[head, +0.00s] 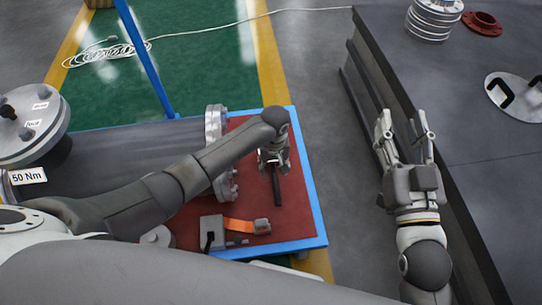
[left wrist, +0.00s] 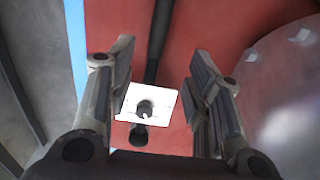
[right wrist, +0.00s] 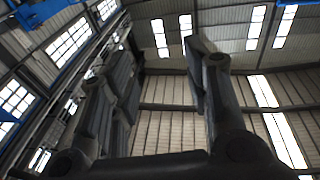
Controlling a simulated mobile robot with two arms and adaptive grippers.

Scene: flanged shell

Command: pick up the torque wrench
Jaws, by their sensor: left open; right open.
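The torque wrench appears to be the long black bar (head: 277,186) lying on the red work surface in the head view. In the left wrist view its dark bar (left wrist: 159,40) runs up between my fingers. A white square plate (left wrist: 158,100) with a dark round part lies at its near end. My left gripper (head: 273,164) is open, pointing down over the wrench's far end, with a finger on either side of the bar; I cannot tell whether they touch it. My right gripper (head: 403,122) is open and empty beside the dark bench, and its fingers also show in the right wrist view (right wrist: 160,45).
The red surface (head: 190,205) has a blue rim. A flanged grey shell (head: 215,125) stands left of the wrench. A grey block with an orange part (head: 238,224) lies nearer. A dark bench (head: 480,130) holds metal rings and a handled disc (head: 517,95).

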